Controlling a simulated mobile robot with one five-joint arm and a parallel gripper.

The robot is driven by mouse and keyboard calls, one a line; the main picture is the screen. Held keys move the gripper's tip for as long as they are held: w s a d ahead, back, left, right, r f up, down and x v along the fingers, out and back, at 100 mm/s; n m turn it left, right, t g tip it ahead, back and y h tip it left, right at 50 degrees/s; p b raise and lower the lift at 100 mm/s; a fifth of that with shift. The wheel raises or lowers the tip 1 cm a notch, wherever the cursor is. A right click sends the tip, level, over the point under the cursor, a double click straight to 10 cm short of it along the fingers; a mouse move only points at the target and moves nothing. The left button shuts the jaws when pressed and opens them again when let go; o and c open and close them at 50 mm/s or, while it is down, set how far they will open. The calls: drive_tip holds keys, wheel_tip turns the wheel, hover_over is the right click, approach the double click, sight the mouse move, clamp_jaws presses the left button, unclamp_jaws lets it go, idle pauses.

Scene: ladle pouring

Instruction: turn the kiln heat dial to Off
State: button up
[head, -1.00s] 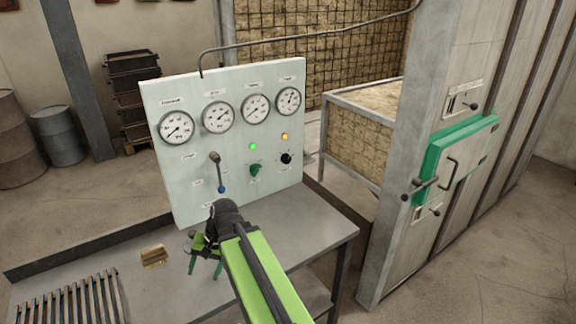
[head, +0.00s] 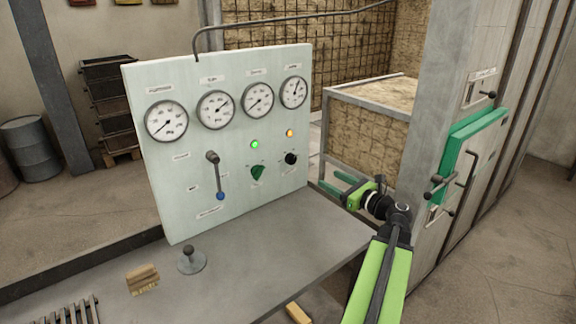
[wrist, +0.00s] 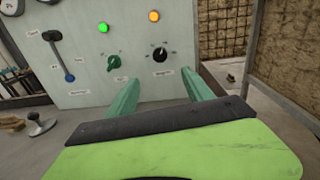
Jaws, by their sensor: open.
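The upright pale panel (head: 300,210) carries two small dials, a green one (head: 257,173) and a black one (head: 291,158). I cannot read their labels, so I cannot tell which is the kiln heat dial. In the wrist view the green dial (wrist: 114,61) is left and the black dial (wrist: 160,55) is right, with a light mark near its top. My gripper (head: 335,184) is open and empty, right of the panel's lower right edge in the head view. In the wrist view its green fingers (wrist: 160,92) stand apart below the black dial. Neither finger appears to touch it.
A lever with a blue knob (head: 221,195) is left of the dials. Green (head: 254,145) and orange (head: 290,133) lamps glow above them. A wooden brush (head: 143,279) and a grey stamp-like object (head: 191,261) stand on the bench (head: 285,245). The bench front is clear.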

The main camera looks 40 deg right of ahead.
approach(293, 159)
drive_tip(key=w, duration=0.8)
drive_tip(key=shift+w+d, duration=0.2)
drive_tip(key=shift+d, duration=0.1)
clamp_jaws()
